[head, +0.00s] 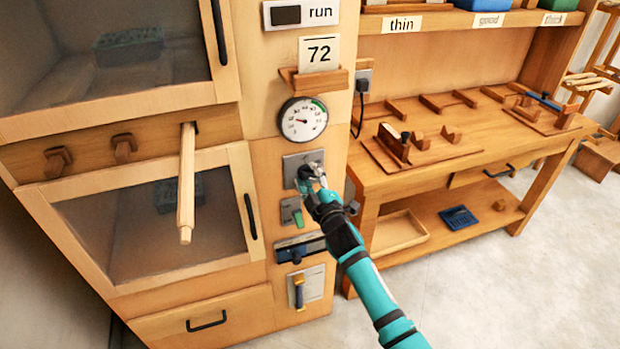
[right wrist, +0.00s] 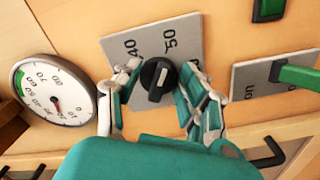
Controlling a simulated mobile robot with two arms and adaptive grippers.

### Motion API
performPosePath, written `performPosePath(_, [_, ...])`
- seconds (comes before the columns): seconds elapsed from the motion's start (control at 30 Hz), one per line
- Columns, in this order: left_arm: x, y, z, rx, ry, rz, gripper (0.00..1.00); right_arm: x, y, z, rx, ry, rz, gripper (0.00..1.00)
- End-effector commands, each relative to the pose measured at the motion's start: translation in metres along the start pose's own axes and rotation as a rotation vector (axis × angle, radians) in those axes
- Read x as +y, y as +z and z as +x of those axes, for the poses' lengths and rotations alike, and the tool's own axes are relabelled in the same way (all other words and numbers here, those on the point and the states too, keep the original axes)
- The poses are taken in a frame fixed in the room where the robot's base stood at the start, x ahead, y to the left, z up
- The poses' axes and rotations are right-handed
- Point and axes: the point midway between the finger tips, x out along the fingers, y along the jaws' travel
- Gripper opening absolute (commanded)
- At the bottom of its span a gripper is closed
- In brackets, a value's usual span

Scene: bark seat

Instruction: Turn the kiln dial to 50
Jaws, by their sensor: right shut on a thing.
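The kiln dial is a black knob (right wrist: 157,76) on a grey metal plate (right wrist: 133,50) marked 40 and 50; in the head view the plate (head: 293,163) is on the narrow wooden panel below the round gauge. My right gripper (head: 311,177) is at the knob and partly hides it there. In the right wrist view my right gripper (right wrist: 152,92) has its fingers on both sides of the knob and is shut on it. A pale mark shows on the knob, but I cannot tell which number it points to. My left gripper is not in view.
A round white gauge (head: 303,120) with a green arc is above the dial. A green switch (head: 297,217) is below it, with a slider plate (head: 300,248) under that. A 72 card (head: 319,52) stands above the gauge. A wooden workbench (head: 440,175) is to the right.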

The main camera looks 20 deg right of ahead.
Motion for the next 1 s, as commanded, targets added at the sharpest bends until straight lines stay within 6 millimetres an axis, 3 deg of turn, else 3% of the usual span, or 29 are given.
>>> performPosePath(0.07, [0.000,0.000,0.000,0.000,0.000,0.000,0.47,-0.002,0.001,-0.001,-0.003,-0.004,0.000,0.09])
performPosePath(0.1, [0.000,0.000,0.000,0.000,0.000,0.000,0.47,-0.002,0.001,-0.001,-0.003,-0.004,0.000,0.42])
performPosePath(0.27, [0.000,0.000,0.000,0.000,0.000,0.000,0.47,-0.002,0.001,0.000,-0.002,-0.003,-0.001,0.63])
performPosePath(0.63, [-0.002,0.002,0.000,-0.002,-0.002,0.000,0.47,-0.001,0.001,-0.007,-0.001,-0.002,-0.001,0.63])
performPosePath(1.0, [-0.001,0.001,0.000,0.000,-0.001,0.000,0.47,-0.002,0.001,-0.080,-0.002,-0.004,0.000,0.63])
